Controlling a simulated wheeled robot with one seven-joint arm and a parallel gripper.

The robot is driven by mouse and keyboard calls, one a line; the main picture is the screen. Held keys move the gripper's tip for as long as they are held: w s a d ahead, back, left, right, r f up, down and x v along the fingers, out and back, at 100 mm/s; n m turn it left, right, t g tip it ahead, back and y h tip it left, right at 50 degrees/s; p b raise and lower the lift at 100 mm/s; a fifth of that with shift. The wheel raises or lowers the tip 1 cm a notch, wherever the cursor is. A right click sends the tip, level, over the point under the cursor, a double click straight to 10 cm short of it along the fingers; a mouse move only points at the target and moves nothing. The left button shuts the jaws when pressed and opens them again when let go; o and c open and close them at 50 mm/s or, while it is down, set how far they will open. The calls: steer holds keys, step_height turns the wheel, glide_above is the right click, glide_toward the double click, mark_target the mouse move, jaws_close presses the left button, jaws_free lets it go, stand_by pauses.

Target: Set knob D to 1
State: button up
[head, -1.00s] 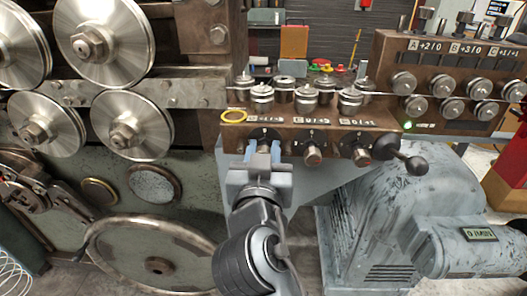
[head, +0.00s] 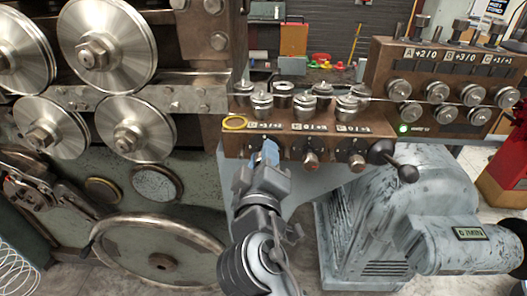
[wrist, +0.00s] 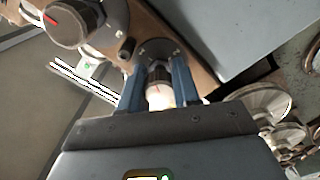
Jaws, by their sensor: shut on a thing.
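Knob D (wrist: 160,94) is the leftmost knob on the brown middle block, under the left label plate (head: 265,126). In the wrist view its pale round end with a thin reddish mark shows between two blue fingers. In the head view the fingers hide most of it. My gripper (head: 268,152) is shut on knob D, one finger on each side; it also shows in the wrist view (wrist: 158,90). The numbers on the label plate are too small to read surely.
Two similar knobs sit right of it, the middle knob (head: 311,160) and the right knob (head: 357,160). A black ball-ended lever (head: 406,172) juts out at the block's right end. A yellow ring (head: 235,123) lies at the block's left. A grey motor (head: 400,220) stands below right.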

steer(key=n+p, duration=0.2)
steer(key=n, duration=0.2)
steer(key=shift+n, duration=0.4)
steer(key=shift+f, duration=0.1)
steer(key=o, duration=0.8)
steer(key=shift+c, duration=0.2)
steer(key=shift+s, duration=0.1)
steer(key=s+b, duration=0.1)
steer(key=s, duration=0.6)
steer(key=shift+s, duration=0.35)
